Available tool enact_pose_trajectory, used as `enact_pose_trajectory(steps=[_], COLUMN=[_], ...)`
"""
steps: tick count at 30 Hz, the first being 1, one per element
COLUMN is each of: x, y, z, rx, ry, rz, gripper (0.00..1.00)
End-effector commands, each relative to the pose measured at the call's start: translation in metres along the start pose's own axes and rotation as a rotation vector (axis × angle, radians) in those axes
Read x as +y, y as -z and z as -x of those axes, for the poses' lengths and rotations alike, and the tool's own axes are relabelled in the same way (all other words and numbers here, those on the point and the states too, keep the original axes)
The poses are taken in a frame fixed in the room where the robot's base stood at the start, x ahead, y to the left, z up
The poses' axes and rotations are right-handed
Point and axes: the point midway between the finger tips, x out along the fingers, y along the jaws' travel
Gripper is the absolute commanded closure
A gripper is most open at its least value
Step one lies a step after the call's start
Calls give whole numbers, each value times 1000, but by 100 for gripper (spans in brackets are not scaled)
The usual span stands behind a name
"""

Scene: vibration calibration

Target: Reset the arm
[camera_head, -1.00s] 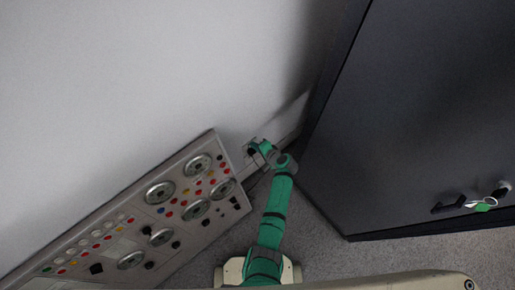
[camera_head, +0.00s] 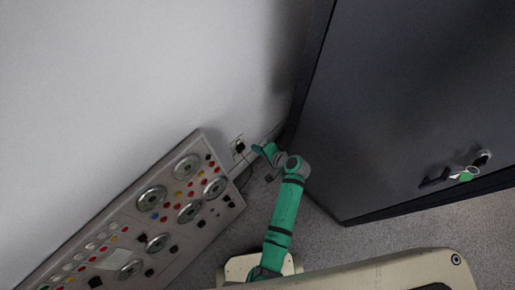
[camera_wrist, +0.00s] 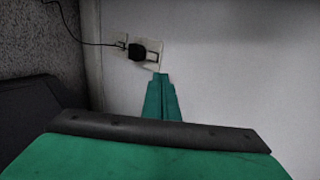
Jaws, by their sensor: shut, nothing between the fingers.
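My gripper (camera_head: 257,149) is green and sits at the end of my green arm, low near the white wall. In the wrist view my gripper (camera_wrist: 160,77) shows as two narrow green fingers lying together, shut and empty. Their tips appear just below a wall socket (camera_wrist: 153,47) with a black plug (camera_wrist: 138,53) in it. A gap to the wall cannot be judged from this view. In the head view the black plug (camera_head: 240,147) is just left of the gripper.
A control panel (camera_head: 207,222) with dials and coloured buttons stands left of my arm. A large dark cabinet (camera_head: 400,100) with a handle and keys (camera_head: 466,174) stands to the right. A black cable (camera_wrist: 85,43) runs left from the plug. Grey carpet (camera_head: 318,240) shows between them.

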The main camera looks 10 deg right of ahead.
Motion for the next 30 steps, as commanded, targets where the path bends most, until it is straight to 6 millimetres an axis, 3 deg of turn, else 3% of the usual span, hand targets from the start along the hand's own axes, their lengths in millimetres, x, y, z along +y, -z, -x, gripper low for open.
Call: enact_pose_trajectory(steps=[18, 23, 30], x=[5, 30, 76], y=[0, -18, -61], z=[3, 10, 46], rx=[12, 70, 226], ry=[-6, -57, -166], rz=[1, 54, 237], gripper=[100, 100, 100])
